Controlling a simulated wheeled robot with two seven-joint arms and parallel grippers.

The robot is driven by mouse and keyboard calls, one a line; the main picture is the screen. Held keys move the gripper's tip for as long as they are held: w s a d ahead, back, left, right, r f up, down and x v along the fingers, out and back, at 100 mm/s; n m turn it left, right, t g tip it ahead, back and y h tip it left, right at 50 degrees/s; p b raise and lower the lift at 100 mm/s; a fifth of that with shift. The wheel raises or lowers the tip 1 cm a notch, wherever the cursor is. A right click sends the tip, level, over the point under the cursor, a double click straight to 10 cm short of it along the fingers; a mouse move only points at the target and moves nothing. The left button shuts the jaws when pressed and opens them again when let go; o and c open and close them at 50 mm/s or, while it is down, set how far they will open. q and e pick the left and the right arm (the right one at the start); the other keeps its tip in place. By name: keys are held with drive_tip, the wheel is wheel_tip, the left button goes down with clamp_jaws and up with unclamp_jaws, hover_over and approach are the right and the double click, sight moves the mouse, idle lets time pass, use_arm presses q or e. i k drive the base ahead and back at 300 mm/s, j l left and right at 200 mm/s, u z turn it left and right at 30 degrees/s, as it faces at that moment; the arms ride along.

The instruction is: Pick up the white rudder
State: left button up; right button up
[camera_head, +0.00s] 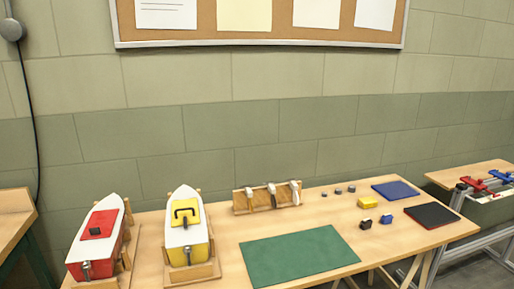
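Several small pale pieces stand upright in a wooden rack (240,208) at the back middle of the table. A whitish piece (271,187) sits in the rack's middle, another pale piece (249,192) is to its left, and one more (294,187) is at the right end. They look like rudders, but they are too small to tell which is the white rudder. Their lower parts are partly hidden by the rack. Neither my left nor my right gripper is in view.
Two model boats, one red and white (118,210) and one yellow and white (172,239), stand in wooden cradles at left. A green mat (298,256) lies bare at front.

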sight(296, 198)
drive_tip(key=i+j, duration=0.1)
drive_tip(key=j, duration=0.45)
drive_tip(key=i+j, duration=0.1)
drive_tip(key=j, duration=0.45)
drive_tip(key=i+l+u, duration=0.15)
drive_tip(key=l, duration=0.2)
drive_tip(key=i+l+u, duration=0.1)
drive_tip(key=l, duration=0.3)
drive_tip(key=i+l+u, duration=0.15)
drive_tip(key=l, duration=0.25)
drive_tip(key=i+l+u, duration=0.1)
drive_tip(key=l, duration=0.3)
drive_tip(key=i+l+u, duration=0.15)
drive_tip(key=l, duration=0.25)
